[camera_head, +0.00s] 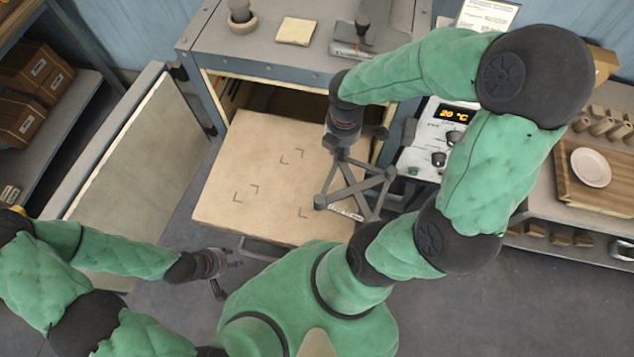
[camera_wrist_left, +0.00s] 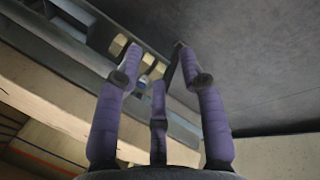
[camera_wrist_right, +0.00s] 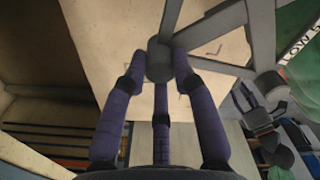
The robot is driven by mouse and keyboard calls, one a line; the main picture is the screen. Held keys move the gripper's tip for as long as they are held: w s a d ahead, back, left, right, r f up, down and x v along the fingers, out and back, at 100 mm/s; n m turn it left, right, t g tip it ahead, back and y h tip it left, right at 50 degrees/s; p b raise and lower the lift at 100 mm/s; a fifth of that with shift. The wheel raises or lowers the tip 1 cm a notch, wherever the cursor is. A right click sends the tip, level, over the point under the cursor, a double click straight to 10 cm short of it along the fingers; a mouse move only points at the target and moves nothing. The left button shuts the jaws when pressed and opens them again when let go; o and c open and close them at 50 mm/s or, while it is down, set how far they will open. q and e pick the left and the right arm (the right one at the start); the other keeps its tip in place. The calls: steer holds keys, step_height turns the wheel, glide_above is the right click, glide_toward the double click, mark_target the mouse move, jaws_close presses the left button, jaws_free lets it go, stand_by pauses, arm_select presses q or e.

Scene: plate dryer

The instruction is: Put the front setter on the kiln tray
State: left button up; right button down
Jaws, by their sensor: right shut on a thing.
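The setter (camera_head: 352,190) is a dark grey frame with several arms and a central post, hanging at the tray's right side. Lettering shows on one arm. My right gripper (camera_head: 345,138) is shut on its post, seen in the right wrist view (camera_wrist_right: 160,62) between the fingers. The kiln tray (camera_head: 235,185) is a cream slab with dark corner marks, pulled out of the kiln. The setter overlaps the tray's right edge, right of the marks; whether it touches is unclear. My left gripper (camera_head: 220,275) is open and empty, left of the tray's front, low down.
The kiln door (camera_head: 135,170) stands open at left. A control box (camera_head: 435,140) reading 20 °C is right of the tray. A white plate (camera_head: 590,167) lies on a wooden board at far right. Shelves with boxes (camera_head: 30,70) stand at far left.

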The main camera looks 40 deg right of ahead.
steer(key=shift+s+d+r+n, duration=0.1)
steer(key=shift+s+d+n, duration=0.05)
steer(key=shift+s+n, duration=0.25)
steer(key=shift+s+d+r+n, duration=0.1)
steer(key=shift+s+n, duration=0.2)
steer(key=shift+s, duration=0.1)
steer(key=w+a+f+b, duration=0.1)
steer(key=w+a+f, duration=0.1)
steer(key=w+f, duration=0.1)
steer(key=w+a+f+b, duration=0.1)
steer(key=w+a+f, duration=0.1)
steer(key=w+f, duration=0.1)
steer(key=w+a+f+b, duration=0.1)
steer(key=w+a+f, duration=0.2)
steer(key=w+f, duration=0.1)
steer(key=shift+w+a+b, duration=0.1)
steer(key=shift+w+b, duration=0.3)
steer(key=shift+w, duration=0.35)
steer(key=shift+w+f+b, duration=0.1)
steer(key=shift+f+b, duration=0.5)
steer(key=shift+f, duration=1)
steer(key=c, duration=1)
jaws_free()
